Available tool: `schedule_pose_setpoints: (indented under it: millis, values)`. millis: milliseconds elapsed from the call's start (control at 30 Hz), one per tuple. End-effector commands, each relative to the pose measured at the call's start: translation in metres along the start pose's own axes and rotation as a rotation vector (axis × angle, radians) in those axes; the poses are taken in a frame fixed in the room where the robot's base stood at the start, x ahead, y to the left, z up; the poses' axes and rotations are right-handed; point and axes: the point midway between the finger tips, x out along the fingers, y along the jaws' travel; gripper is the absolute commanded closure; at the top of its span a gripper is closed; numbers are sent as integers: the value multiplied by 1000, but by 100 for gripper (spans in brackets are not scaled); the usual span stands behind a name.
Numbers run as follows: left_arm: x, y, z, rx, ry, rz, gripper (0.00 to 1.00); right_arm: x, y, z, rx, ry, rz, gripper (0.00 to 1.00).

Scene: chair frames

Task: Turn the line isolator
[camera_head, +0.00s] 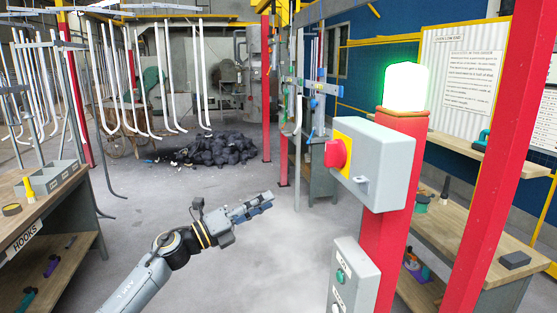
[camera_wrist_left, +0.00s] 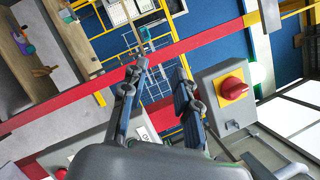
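The line isolator is a grey box (camera_head: 378,163) with a yellow plate and a red rotary knob (camera_head: 336,154), fixed to a red post (camera_head: 389,235). My left gripper (camera_head: 268,197) is to the left of the box and lower than the knob, apart from it. In the left wrist view the gripper (camera_wrist_left: 160,72) has its two fingers spread with nothing between them. The isolator's red knob (camera_wrist_left: 232,88) shows there to the right of the fingers, with its yellow plate and grey box around it. My right gripper is in neither view.
A green lamp (camera_head: 405,87) is lit on top of the post. A grey button box (camera_head: 352,280) hangs below the isolator. Workbenches stand at left (camera_head: 45,205) and right (camera_head: 480,235). Bare floor lies around my left arm; a dark heap (camera_head: 222,149) lies farther back.

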Motion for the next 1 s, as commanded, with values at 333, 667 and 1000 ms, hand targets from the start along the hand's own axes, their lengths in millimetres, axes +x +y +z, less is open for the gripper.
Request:
schedule_pose_setpoints:
  millis: [333, 667, 1000]
  values:
    - [20, -174, 1, 795, 336, -158, 70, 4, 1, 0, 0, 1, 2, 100]
    - [38, -189, -8, 873, 370, -167, 70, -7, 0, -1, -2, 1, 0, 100]
    - [78, -187, -25, 871, 367, -166, 70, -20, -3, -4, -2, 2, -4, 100]
